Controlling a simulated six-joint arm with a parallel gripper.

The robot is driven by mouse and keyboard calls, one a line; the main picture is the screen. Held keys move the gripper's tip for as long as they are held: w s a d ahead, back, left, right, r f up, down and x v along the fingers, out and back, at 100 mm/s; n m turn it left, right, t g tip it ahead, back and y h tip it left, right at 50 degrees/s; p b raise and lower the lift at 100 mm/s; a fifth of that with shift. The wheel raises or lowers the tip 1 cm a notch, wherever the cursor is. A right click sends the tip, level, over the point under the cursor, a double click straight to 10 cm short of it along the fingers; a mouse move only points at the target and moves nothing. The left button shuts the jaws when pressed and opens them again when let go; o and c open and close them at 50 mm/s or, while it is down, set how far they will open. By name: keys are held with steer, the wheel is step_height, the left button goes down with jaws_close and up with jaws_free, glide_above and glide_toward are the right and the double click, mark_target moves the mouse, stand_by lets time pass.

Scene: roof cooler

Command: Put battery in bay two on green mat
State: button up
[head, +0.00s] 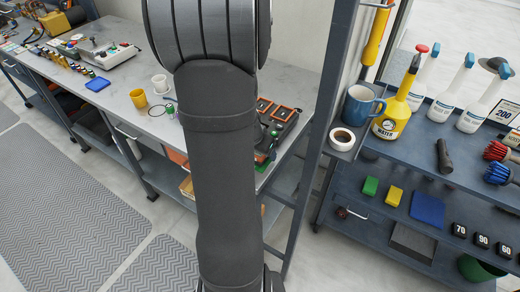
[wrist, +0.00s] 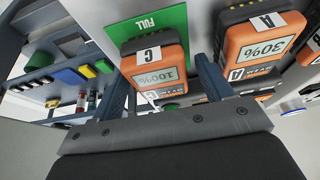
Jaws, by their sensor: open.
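In the wrist view, a battery marked C (wrist: 155,75) has an orange front, a dark casing and a display reading 100%. It is at the edge of a green mat (wrist: 147,25) lettered FULL. A second orange battery, marked A (wrist: 258,48), reads 30% and is to the right of the mat. My gripper (wrist: 165,85) is open, its two dark fingers apart on either side of battery C's lower part; I cannot tell whether they touch it. In the head view, orange-topped units (head: 284,113) show beside my arm, which hides much of that area. Bay numbers are not legible.
More orange parts (wrist: 313,50) show at the wrist view's right edge. In the head view, a yellow cup (head: 139,98) and a white mug (head: 160,84) stand on the bench. A dark post (head: 325,130) and a shelf with a blue mug (head: 360,105) are at the right.

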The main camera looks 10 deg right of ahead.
steer(key=v, duration=1.2)
steer(key=shift+r, duration=0.15)
steer(key=x, duration=1.2)
stand_by(0.5)
